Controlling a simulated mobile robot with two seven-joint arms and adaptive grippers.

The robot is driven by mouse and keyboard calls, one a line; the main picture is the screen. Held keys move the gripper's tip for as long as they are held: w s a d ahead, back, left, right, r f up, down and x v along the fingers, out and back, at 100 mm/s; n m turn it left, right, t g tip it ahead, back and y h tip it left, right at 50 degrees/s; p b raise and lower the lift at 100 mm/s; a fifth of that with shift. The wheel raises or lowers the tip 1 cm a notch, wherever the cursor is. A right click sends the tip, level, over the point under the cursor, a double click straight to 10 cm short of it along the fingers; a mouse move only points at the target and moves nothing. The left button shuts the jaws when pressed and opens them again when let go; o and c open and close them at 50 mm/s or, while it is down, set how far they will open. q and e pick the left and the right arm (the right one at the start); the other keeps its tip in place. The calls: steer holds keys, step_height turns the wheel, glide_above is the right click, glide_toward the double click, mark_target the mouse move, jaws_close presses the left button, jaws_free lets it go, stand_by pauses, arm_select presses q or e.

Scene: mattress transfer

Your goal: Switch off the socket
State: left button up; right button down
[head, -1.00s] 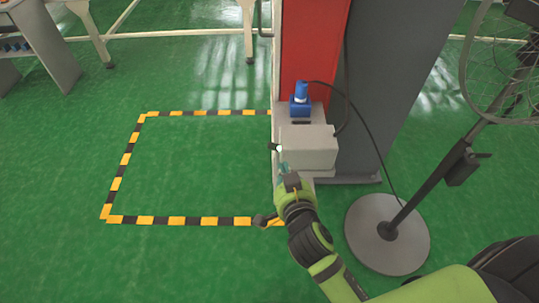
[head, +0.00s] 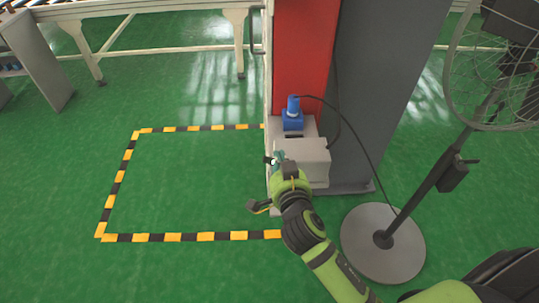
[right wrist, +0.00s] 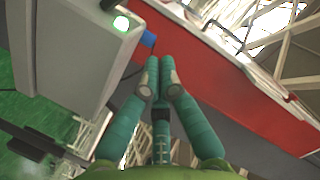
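The socket is a light grey box (head: 305,160) at the foot of the red and grey column, with a blue plug (head: 292,115) behind it. A small black switch (head: 267,160) sticks out at its left side, beside a lit spot. In the right wrist view the box (right wrist: 75,45) fills the upper left, with a glowing green light (right wrist: 121,23) and part of the black switch (right wrist: 108,4) at the top edge. My right gripper (right wrist: 160,75) has its teal fingers together and empty. In the head view it (head: 279,159) is close beside the switch; contact cannot be told. My left gripper is not in view.
A pedestal fan with a round base (head: 383,244) stands right of my right arm. A black cable (head: 368,150) runs from the plug towards it. Yellow-black floor tape (head: 172,237) marks a clear area on the left.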

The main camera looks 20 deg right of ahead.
mark_target(270, 158)
steer(key=x, duration=0.4)
steer(key=shift+r+p, duration=0.1)
steer(key=shift+p, duration=0.2)
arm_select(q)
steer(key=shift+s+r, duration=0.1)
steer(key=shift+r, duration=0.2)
arm_select(e)
steer(key=shift+w+a+f, duration=0.15)
steer(key=shift+a+f, duration=0.15)
steer(key=shift+f, duration=0.35)
steer(key=shift+w+a+f, duration=0.2)
steer(key=shift+a+f, duration=0.1)
steer(key=shift+f, duration=0.35)
steer(key=shift+w+a+f, duration=0.15)
steer(key=shift+a+f, duration=0.15)
steer(key=shift+f, duration=0.4)
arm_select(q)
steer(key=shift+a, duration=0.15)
arm_select(e)
steer(key=shift+d, duration=0.1)
